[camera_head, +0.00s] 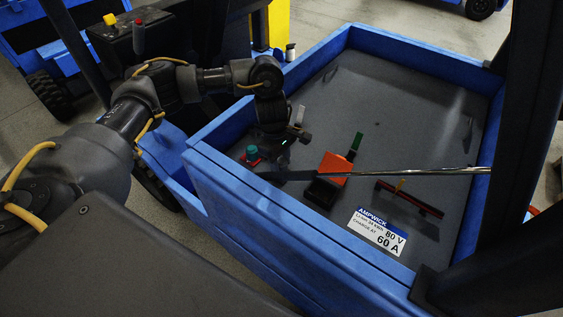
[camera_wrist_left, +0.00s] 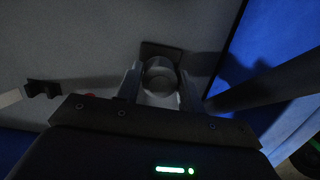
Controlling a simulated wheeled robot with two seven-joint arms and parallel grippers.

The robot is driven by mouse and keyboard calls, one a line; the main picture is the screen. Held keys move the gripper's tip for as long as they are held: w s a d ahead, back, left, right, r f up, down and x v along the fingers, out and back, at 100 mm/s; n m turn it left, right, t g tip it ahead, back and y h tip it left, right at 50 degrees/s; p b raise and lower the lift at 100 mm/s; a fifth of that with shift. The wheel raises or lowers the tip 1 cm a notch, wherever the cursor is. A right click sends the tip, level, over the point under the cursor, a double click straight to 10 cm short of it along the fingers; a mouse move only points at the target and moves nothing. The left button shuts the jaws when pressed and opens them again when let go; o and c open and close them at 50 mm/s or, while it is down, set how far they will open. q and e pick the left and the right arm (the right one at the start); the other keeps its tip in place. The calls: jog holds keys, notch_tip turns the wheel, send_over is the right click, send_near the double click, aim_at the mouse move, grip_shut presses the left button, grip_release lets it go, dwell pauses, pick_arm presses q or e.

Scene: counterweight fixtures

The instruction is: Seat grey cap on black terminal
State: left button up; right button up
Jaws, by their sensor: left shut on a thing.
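My left gripper (camera_head: 277,138) hangs over the left part of the dark grey battery top (camera_head: 400,110), fingers down. In the left wrist view, the left gripper (camera_wrist_left: 160,82) is shut on the round grey cap (camera_wrist_left: 160,74), with a finger at each side. A square black base, likely the black terminal (camera_wrist_left: 162,51), shows just behind the cap. The cap covers part of it, and I cannot tell whether they touch. In the head view the gripper hides the cap and this base. My right gripper is not in view.
A red base with a teal knob (camera_head: 251,153) stands left of the gripper. An orange block (camera_head: 334,166) with a green part is right. A metal strut (camera_head: 420,171) crosses the bay. Blue walls (camera_head: 420,60) surround it. A white label (camera_head: 376,232) lies in front.

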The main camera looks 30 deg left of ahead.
pick_arm(q)
jog(key=shift+f+b, duration=1)
jog(key=o, duration=0.8)
jog(key=shift+c, duration=0.2)
jog(key=shift+r, duration=0.1)
jog(key=r, duration=0.3)
jog(key=a+r, duration=0.1)
jog(key=r, duration=0.6)
jog(key=shift+w+a+r+b, duration=0.1)
jog(key=shift+a+r+b, duration=0.2)
jog(key=shift+a, duration=0.05)
